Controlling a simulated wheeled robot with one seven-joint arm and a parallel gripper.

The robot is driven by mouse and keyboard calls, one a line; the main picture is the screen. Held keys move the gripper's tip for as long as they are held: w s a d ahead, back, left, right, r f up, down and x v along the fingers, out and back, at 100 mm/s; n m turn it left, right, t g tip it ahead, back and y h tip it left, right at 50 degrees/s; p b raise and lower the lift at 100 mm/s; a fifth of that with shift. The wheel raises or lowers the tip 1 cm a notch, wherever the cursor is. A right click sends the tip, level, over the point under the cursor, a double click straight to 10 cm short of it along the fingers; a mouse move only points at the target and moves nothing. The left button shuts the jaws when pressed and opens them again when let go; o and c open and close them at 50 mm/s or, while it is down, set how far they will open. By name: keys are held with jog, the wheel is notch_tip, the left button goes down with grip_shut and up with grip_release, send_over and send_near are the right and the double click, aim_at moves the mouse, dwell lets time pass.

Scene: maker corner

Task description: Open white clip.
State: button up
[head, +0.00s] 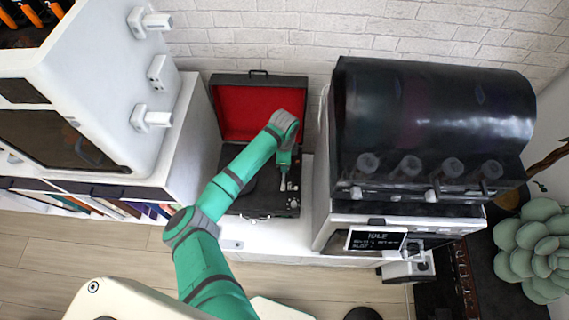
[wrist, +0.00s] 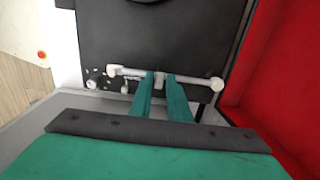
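The white clip (wrist: 159,80) is a small upright piece at the white tonearm (wrist: 190,78) of a black case-style record player (head: 237,208). In the wrist view the tonearm lies across the dark deck, with a rounded white end at each side. My gripper (wrist: 159,76) has green fingers, one on each side of the clip, with a narrow gap between them. I cannot tell whether they press on it. In the head view my gripper (head: 284,172) points down over the right part of the deck, and the clip is too small to make out.
The player's red-lined lid (head: 258,108) stands open behind the deck, close to my gripper. A white machine (head: 100,90) with side brackets stands on the left. A black-hooded machine (head: 430,130) stands close on the right. A brick wall is behind.

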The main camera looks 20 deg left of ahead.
grip_shut()
jog(key=shift+w+d+r+g+y, duration=0.15)
jog(key=shift+d+y, duration=0.1)
jog(key=shift+y, duration=0.35)
jog(key=shift+w+d+f+g+y, duration=0.1)
jog(key=shift+d+g+y, duration=0.1)
jog(key=shift+y, duration=0.4)
jog(key=shift+s+r+y, duration=0.1)
jog(key=shift+y, duration=0.2)
jog(key=shift+o, duration=2.4)
grip_release()
jog(key=shift+a, duration=0.1)
